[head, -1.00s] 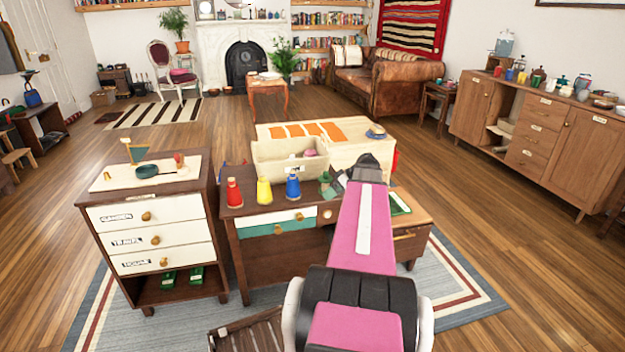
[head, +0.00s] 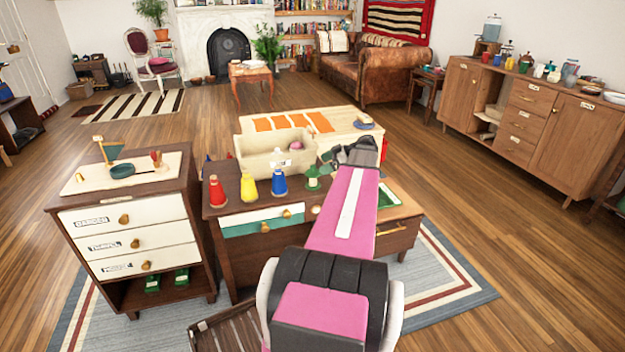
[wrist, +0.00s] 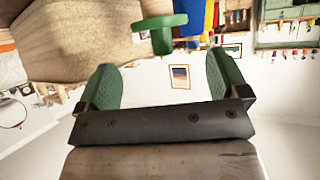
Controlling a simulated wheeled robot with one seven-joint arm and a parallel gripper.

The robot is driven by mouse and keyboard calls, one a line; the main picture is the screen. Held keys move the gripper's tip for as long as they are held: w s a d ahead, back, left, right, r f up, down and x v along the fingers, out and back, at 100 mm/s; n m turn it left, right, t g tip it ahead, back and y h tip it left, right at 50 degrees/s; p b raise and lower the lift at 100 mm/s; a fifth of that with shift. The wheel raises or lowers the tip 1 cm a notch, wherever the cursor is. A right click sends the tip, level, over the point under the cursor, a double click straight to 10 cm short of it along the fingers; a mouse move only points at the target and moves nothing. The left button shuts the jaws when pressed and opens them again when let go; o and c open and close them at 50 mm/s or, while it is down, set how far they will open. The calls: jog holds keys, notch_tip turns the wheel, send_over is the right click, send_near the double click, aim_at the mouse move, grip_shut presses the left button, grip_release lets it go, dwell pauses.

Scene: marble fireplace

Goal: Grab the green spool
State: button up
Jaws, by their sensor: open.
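The green spool (head: 313,179) stands upright at the right end of a row of spools on the wooden desk (head: 240,205). My gripper (head: 327,163) is open just beside it, to its right and slightly higher in the head view. My pink arm covers part of the desk to the right. In the wrist view, which appears upside down, the green spool (wrist: 160,32) shows just beyond the two green-padded fingers (wrist: 163,82). Its wide disc and narrower stem line up roughly with the gap. Nothing is between the fingers, and I cannot see any contact.
Close left of the green spool stand a blue spool (head: 279,184), a yellow spool (head: 248,188) and a red spool (head: 217,192). A beige bin (head: 262,160) stands right behind them. A drawer cabinet (head: 135,230) is at the left. Open floor lies to the right.

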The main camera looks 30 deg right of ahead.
aim_at(313, 172)
jog(key=shift+x, duration=2.85)
jog(key=shift+a+r, duration=0.15)
jog(key=c, duration=1)
